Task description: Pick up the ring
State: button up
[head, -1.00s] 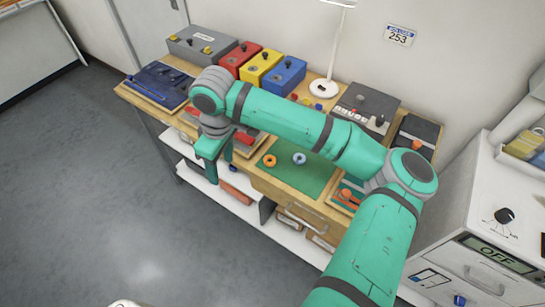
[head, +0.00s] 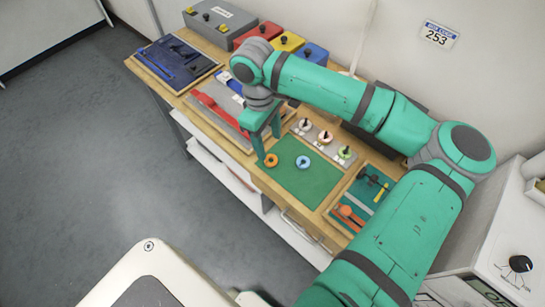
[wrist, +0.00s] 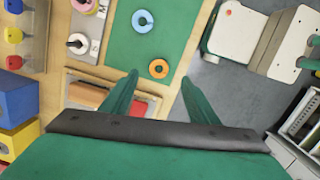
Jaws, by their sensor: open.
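Two loose rings lie on the green mat (head: 290,185). The orange ring (head: 271,160) is near the mat's left edge, and the light blue ring (head: 303,162) lies to its right. My gripper (head: 267,146) is open and empty, pointing down beside the orange ring. In the wrist view the orange ring (wrist: 158,68) shows just past the gap between the two fingertips (wrist: 160,79). The blue ring (wrist: 142,21) is farther off there. I cannot tell the fingertips' exact height above the mat.
A board with several pegs carrying rings (head: 325,137) stands behind the mat. A grey tray with a red-handled tool (head: 215,112) is to the left. A teal tool tray (head: 362,200) is to the right. Coloured switch boxes (head: 285,42) line the back.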

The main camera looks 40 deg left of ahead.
aim_at(271, 162)
jog(key=shift+w+d+f, duration=0.1)
jog(key=shift+f, duration=3.7)
jog(key=c, duration=1.1)
